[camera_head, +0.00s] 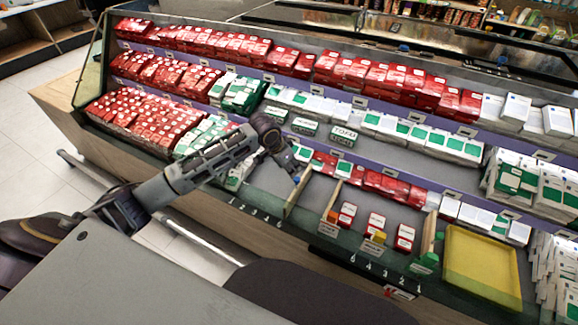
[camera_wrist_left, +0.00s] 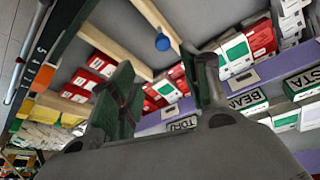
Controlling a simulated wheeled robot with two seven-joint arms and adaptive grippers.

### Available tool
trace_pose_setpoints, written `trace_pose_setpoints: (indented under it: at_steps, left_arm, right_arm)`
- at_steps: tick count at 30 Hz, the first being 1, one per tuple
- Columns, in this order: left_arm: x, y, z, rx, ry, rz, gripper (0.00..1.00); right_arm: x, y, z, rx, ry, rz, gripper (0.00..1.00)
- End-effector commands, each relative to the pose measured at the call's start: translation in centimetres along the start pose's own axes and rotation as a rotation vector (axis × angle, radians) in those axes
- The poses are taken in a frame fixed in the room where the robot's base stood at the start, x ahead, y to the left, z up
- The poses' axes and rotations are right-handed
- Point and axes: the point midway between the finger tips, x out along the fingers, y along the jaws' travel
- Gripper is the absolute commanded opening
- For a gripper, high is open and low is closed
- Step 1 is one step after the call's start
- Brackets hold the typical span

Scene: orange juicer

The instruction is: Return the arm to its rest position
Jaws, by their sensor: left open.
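My left arm (camera_head: 205,165) reaches from the left over the sloped display case. My left gripper (camera_head: 290,165) is above the lower shelf, near a light wooden divider (camera_head: 297,190). In the left wrist view the gripper (camera_wrist_left: 165,85) has its two dark green fingers spread apart, with nothing held between them. A small blue round piece (camera_wrist_left: 162,42) sits near the end of a divider, beyond the fingers. My right gripper is not in view.
Red boxes (camera_head: 160,72) and green-and-white boxes (camera_head: 420,132) fill the tiered shelves. Small red boxes (camera_head: 376,223) stand in the front compartments. A yellow tray (camera_head: 482,262) lies at the right. The front compartment left of the divider has bare floor. Open tiled floor (camera_head: 40,150) is at the left.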

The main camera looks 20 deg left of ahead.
Motion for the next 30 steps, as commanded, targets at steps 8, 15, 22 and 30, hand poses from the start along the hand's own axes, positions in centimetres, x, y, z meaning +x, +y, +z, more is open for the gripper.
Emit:
trace_pose_setpoints:
  at_steps: [8,15,22,30]
  left_arm:
    - [0.0,0.0,0.0,0.0,0.0,0.0,0.47]
    - [0.4,1.1,0.5,0.009,0.001,0.007,0.47]
    - [1.2,4.7,2.1,0.029,0.004,0.026,0.47]
    - [1.5,9.0,4.5,0.038,0.015,0.041,0.47]
  right_arm:
    - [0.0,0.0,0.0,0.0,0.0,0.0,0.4]
    - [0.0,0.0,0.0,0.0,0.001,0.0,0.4]
    - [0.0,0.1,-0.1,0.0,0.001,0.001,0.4]
    - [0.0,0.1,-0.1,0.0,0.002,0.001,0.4]
